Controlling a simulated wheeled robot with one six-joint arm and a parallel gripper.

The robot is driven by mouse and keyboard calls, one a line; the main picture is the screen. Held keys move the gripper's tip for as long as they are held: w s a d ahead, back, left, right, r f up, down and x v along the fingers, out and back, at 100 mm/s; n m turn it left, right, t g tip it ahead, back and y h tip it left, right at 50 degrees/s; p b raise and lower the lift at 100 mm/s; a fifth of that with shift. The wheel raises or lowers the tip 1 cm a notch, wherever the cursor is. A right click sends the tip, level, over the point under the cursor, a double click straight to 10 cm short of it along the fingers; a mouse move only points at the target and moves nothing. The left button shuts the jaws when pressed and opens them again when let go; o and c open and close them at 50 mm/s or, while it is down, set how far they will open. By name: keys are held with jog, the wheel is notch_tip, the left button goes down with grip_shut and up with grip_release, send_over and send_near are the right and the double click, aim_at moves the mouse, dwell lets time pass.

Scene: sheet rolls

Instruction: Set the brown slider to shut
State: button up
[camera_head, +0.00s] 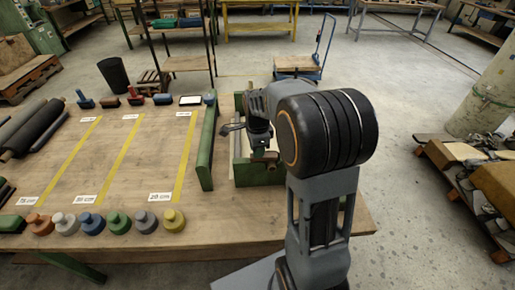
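A row of small sliders or switches stands along the far edge of the wooden table (145,150). One has a reddish-brown top (135,97), and a dark one (112,101) stands left of it. They are too small for me to tell which is the brown slider or how it is set. My gripper (258,150) points down over the green-framed unit (258,176) at the table's right end, well right of that row. Its fingertips are small and partly hidden, so I cannot tell whether they are open.
Coloured knobs, including an orange one (40,224) and a yellow one (174,220), line the near edge. A green upright plate (208,150) stands between the open tabletop and the unit. Dark rolls (38,127) lie at the left. Yellow lines cross the clear middle.

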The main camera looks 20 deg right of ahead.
jog(key=shift+o, duration=1.4)
jog(key=shift+s+d, duration=0.1)
jog(key=shift+d, duration=0.15)
jog(key=shift+o, duration=0.8)
jog(key=shift+a, duration=0.1)
notch_tip(320, 180, up, 14)
jog(key=shift+f, duration=0.1)
